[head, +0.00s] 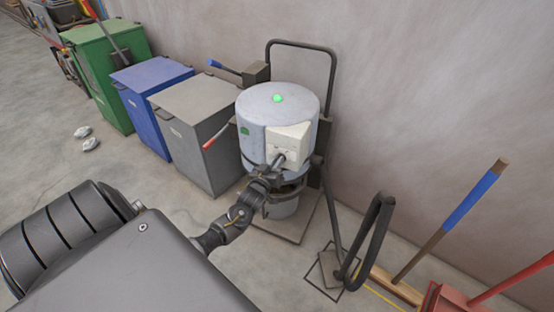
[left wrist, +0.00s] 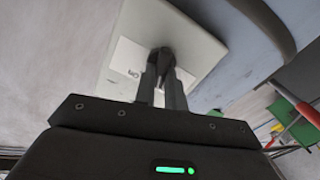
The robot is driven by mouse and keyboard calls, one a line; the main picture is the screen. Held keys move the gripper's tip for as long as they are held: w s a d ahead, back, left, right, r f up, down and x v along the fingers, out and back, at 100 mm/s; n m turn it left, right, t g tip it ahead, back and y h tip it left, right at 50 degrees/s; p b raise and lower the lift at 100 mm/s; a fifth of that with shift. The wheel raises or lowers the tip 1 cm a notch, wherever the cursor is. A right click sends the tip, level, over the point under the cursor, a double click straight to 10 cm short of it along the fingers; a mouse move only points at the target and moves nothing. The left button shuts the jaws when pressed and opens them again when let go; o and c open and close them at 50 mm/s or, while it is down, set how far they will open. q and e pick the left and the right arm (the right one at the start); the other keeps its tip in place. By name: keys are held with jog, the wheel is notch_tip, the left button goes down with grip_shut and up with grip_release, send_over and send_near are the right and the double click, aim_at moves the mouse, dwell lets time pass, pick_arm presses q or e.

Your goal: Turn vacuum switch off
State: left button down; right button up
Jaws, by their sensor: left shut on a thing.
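The vacuum is a grey-blue drum (head: 262,110) on a stand against the wall, with a lit green lamp (head: 278,98) on top. A white switch box (head: 293,138) is fixed to its front. My left gripper (head: 279,161) reaches up to this box from below. In the left wrist view, its two fingers (left wrist: 163,62) are closed on the dark switch knob (left wrist: 162,54) in front of the white box face (left wrist: 190,45). The fingers hide much of the knob, and its exact angle is hard to tell. Some print shows beside it but is hard to read. My right gripper is not in view.
Grey (head: 187,110), blue (head: 140,85) and green (head: 90,60) bins stand left of the drum. A dark hose loop (head: 372,235), a blue-handled broom (head: 470,200) and a red dustpan (head: 445,300) are at the right. Two small pale objects (head: 88,139) lie on the floor.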

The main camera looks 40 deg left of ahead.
pick_arm(q)
jog(key=n, duration=0.2)
jog(key=shift+n, duration=0.4)
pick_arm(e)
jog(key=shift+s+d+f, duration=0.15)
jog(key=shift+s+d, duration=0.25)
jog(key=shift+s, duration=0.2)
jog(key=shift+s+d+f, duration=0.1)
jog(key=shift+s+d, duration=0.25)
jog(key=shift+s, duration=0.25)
pick_arm(q)
jog(key=shift+a, duration=0.1)
jog(key=c, duration=1.5)
grip_release()
jog(key=shift+o, duration=0.2)
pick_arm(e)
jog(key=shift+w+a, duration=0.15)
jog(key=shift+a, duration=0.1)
